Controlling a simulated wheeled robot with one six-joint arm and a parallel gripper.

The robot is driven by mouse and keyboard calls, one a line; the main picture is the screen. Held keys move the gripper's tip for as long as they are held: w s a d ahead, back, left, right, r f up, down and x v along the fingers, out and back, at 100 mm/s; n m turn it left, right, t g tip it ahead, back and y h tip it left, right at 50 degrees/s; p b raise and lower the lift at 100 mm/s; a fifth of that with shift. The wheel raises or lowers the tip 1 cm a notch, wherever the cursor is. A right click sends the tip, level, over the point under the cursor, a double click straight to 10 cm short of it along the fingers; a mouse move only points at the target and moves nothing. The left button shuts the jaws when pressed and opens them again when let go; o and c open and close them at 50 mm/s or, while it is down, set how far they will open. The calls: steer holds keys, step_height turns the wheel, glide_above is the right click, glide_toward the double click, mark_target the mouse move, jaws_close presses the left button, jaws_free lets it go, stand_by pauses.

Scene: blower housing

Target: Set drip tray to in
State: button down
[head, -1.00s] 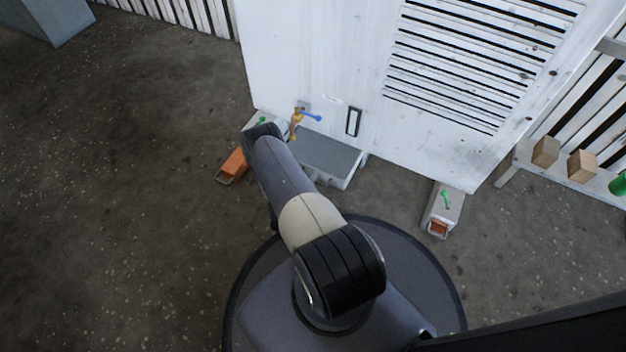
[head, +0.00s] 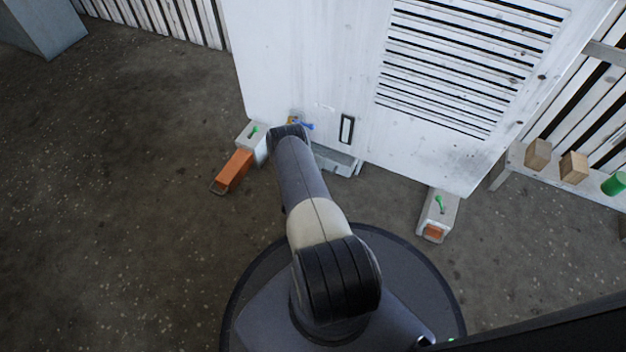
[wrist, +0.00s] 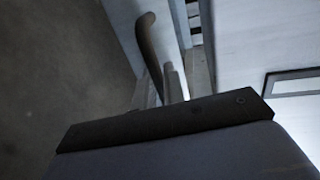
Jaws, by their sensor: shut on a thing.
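The drip tray (head: 336,160) is a grey shallow tray at the foot of the white blower housing. In the head view only a short front strip sticks out from under the panel, beside my arm. My gripper (wrist: 168,88) shows in the wrist view, its narrow fingers beyond the dark bar. It appears shut on the dark curved handle (wrist: 149,45) in front of a pale face, which seems to be the tray's front. In the head view, my arm hides the gripper and handle.
The white housing panel (head: 300,60) rises behind the tray. An orange-ended foot (head: 233,170) with a green lever stands at left, another (head: 438,214) at right. A blue-handled tap (head: 304,125) is partly hidden by my arm. A bench (head: 550,173) holds blocks at right.

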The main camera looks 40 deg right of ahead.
steer(key=shift+w+d, duration=0.2)
steer(key=shift+d, duration=0.1)
steer(key=c, duration=1.9)
jaws_free()
steer(key=shift+d, duration=0.1)
steer(key=p+v, duration=0.4)
steer(key=v, duration=0.7)
steer(key=shift+f, duration=0.1)
